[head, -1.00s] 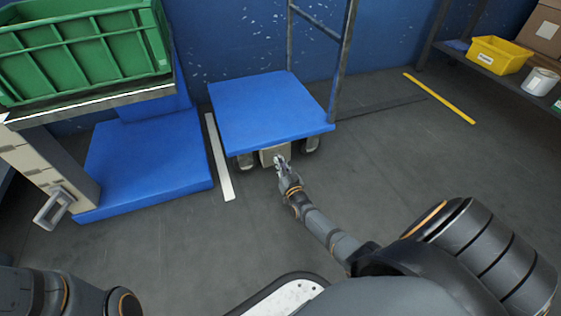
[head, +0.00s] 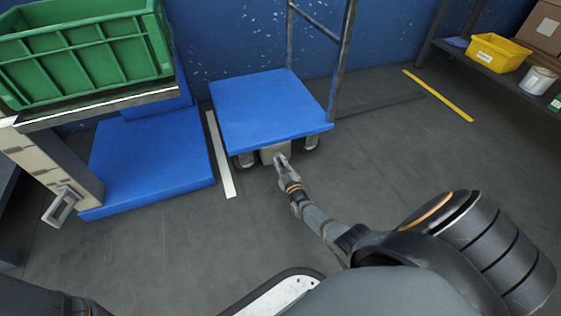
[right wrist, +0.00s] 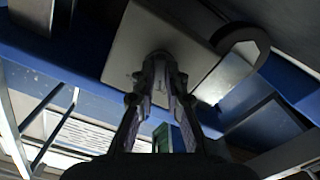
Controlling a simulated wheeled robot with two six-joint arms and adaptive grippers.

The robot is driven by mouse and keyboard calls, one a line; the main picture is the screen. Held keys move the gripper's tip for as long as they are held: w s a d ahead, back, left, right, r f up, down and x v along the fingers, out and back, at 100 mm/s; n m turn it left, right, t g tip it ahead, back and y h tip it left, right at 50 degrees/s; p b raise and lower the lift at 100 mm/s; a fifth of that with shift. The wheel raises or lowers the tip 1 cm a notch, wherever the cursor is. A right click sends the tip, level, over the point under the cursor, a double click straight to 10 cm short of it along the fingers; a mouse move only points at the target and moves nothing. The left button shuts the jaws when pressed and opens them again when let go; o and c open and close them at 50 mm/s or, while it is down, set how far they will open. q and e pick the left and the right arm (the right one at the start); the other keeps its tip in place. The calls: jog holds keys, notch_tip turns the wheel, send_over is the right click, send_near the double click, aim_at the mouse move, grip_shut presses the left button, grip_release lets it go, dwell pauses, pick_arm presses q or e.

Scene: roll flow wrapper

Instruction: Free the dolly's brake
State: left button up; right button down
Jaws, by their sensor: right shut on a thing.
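The dolly (head: 265,108) has a flat blue deck, a grey upright handle frame and wheels below. A light grey block (head: 268,155), apparently the brake housing, sits under its near edge between two wheels. It also shows in the right wrist view as a pale plate (right wrist: 138,45). My right gripper (head: 281,160) is at the front of this block. In the right wrist view my right gripper's fingers (right wrist: 161,68) are nearly together against the plate, shut on the brake, which the fingers mostly hide. My left gripper is out of view.
A green crate (head: 85,55) stands on a bench at the left, above a blue platform (head: 150,165). A white floor strip (head: 222,165) runs beside the dolly. A shelf with a yellow bin (head: 497,53) is at the right. Floor right of the dolly is clear.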

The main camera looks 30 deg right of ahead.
dwell(0.3)
jog(key=c, duration=1.4)
grip_release()
jog(key=shift+s, duration=0.1)
jog(key=v, duration=1.2)
